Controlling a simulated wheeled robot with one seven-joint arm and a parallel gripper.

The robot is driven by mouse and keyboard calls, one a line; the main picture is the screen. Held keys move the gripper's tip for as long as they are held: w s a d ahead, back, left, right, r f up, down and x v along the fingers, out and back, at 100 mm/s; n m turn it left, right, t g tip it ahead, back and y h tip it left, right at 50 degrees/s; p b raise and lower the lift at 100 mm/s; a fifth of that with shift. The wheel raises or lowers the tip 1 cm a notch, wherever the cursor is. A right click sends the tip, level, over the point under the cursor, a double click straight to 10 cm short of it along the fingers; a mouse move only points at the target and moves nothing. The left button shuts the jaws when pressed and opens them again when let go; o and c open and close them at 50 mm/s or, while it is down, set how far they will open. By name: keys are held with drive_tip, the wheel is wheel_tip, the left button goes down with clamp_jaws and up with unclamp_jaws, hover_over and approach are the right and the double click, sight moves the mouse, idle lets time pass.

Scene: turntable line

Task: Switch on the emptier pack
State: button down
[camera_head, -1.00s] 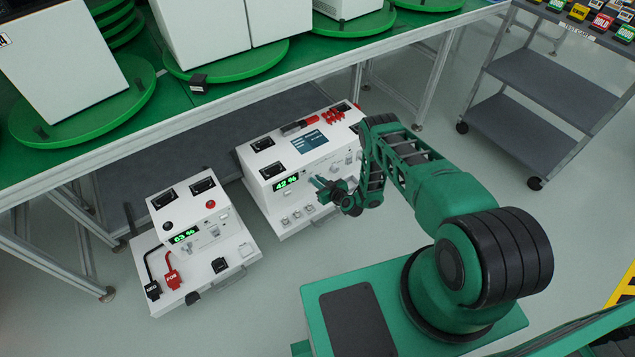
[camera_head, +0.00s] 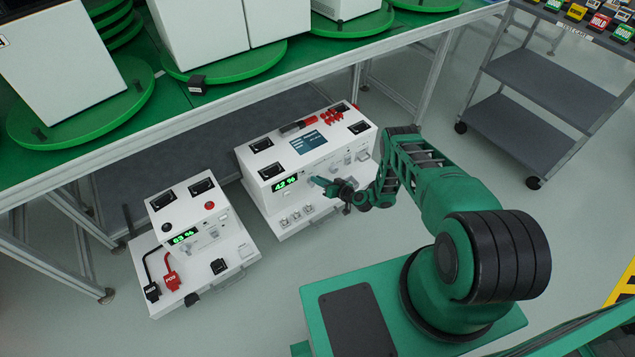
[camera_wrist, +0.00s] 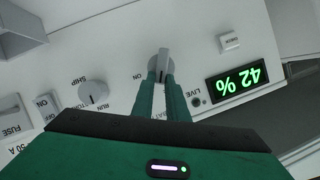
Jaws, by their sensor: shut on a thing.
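The larger white pack (camera_head: 262,198) stands on the floor at the centre and its green display (camera_head: 285,183) reads 42 %. In the wrist view this display (camera_wrist: 240,82) is upside down, beside a LIVE lamp and a CHECK button. The smaller white pack (camera_head: 160,212) stands to its left; its display (camera_head: 184,236) seems to read 83 %. My gripper (camera_head: 323,186) is at the front of the 42 % pack. In the wrist view its fingers (camera_wrist: 160,84) are shut on a grey switch handle (camera_wrist: 163,60) with an ON label close by. The fingertips partly hide the switch.
In the wrist view a SHIP/RUN knob (camera_wrist: 93,93) and a FUSE block (camera_wrist: 12,116) lie left of the switch. The green table (camera_head: 190,105) overhangs behind the packs. A grey cart (camera_head: 545,95) stands at the right. Black and red connectors (camera_head: 171,280) lie before the smaller pack.

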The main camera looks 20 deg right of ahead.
drive_tip(key=shift+w+d+f+m+y, duration=0.15)
drive_tip(key=shift+d+m+y, duration=0.2)
drive_tip(key=shift+m, duration=0.3)
drive_tip(key=shift+d+f+m+y, duration=0.15)
drive_tip(key=shift+d+m+y, duration=0.2)
drive_tip(key=shift+m, duration=0.3)
drive_tip(key=shift+d, duration=0.1)
drive_tip(key=c, duration=1.7)
unclamp_jaws()
drive_tip(key=shift+f, duration=0.1)
drive_tip(key=shift+c, duration=0.2)
drive_tip(key=shift+a, duration=0.2)
drive_tip(key=v, duration=1)
drive_tip(key=shift+s+d, duration=0.25)
drive_tip(key=shift+d, duration=0.05)
